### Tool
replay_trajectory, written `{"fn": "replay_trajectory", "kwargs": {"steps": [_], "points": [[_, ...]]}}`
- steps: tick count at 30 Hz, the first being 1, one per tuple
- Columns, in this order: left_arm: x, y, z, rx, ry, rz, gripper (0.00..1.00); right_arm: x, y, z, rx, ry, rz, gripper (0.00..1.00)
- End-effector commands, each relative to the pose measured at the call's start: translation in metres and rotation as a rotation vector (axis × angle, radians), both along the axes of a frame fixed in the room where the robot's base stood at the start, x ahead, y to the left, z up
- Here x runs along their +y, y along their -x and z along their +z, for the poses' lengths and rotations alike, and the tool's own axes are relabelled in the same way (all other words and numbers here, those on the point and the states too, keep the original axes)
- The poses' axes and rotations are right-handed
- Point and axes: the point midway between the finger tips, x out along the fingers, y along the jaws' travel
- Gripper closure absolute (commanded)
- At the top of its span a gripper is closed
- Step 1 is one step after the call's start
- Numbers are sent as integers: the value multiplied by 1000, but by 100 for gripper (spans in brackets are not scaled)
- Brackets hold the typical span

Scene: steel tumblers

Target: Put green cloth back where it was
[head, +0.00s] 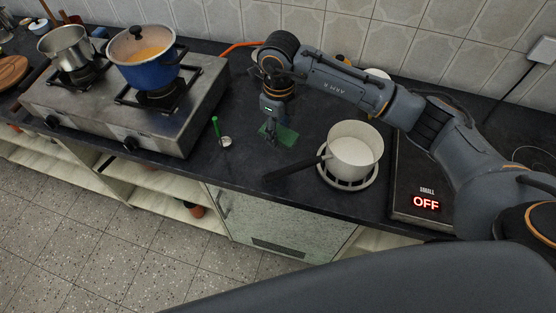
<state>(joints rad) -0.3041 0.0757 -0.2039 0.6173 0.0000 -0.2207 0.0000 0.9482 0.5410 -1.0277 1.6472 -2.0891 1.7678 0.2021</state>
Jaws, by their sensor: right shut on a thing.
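The green cloth (287,137) is a small flat green piece at the dark counter, left of the white pot. My right gripper (271,138) points down at the cloth and is shut on it. The fingers hide part of the cloth, and I cannot tell whether it lies on the counter or is slightly raised. My left gripper is not in view.
A white pot (354,150) with a dark handle stands on a round trivet right of the cloth. A green-handled item (218,130) stands to the left. A stove (130,100) holds a blue pot (148,65) and a steel pot (66,47). A panel (408,190) reads OFF.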

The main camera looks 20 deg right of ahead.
Motion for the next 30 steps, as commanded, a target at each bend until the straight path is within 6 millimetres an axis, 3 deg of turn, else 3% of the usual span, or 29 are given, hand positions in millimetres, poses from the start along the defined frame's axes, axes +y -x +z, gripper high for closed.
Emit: {"fn": "replay_trajectory", "kwargs": {"steps": [6,12,24,30], "points": [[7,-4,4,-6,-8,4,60,1,-3,-20,9,4,-123,85],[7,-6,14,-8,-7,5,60,1,-3,-55,6,4,-125,85],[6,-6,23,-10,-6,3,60,1,-3,-99,6,5,-122,85],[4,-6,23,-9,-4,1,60,1,-4,-106,3,3,-120,85]]}}
